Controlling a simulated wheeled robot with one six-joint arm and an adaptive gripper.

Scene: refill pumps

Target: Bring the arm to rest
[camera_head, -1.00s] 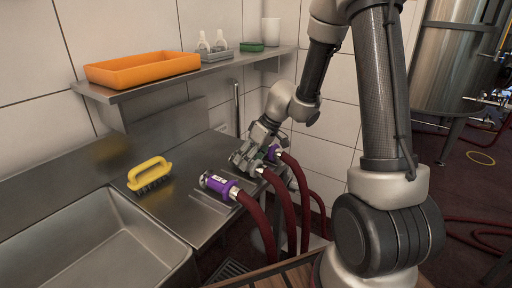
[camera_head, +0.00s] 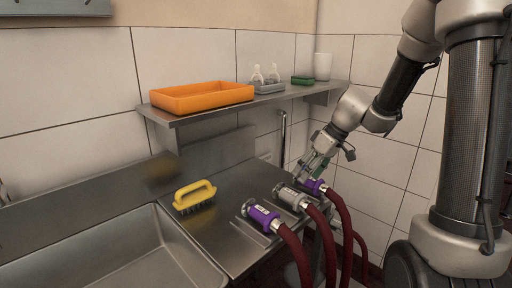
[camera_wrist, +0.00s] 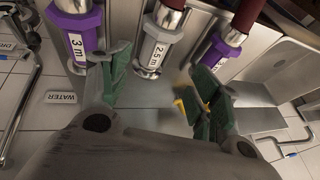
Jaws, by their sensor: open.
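My gripper (camera_head: 318,163) is in the head view above and behind the row of hose couplings, near the tiled wall. In the wrist view its green-padded fingers (camera_wrist: 163,88) are spread apart with nothing between them. Below are three couplings on dark red hoses. A purple one (camera_head: 263,216) is nearest, a grey one (camera_head: 292,197) is in the middle, and another purple one (camera_head: 316,187) is at the far end, partly behind the fingers. In the wrist view the labels read "3 m" on a purple coupling (camera_wrist: 76,40) and "2.5 m" on the grey one (camera_wrist: 158,44).
A yellow-handled brush (camera_head: 195,195) lies on the steel counter beside the sink (camera_head: 130,255). A wall shelf (camera_head: 215,110) left of my gripper carries an orange tray (camera_head: 202,97), small bottles (camera_head: 265,76), a green sponge (camera_head: 303,80) and a white cup (camera_head: 323,66).

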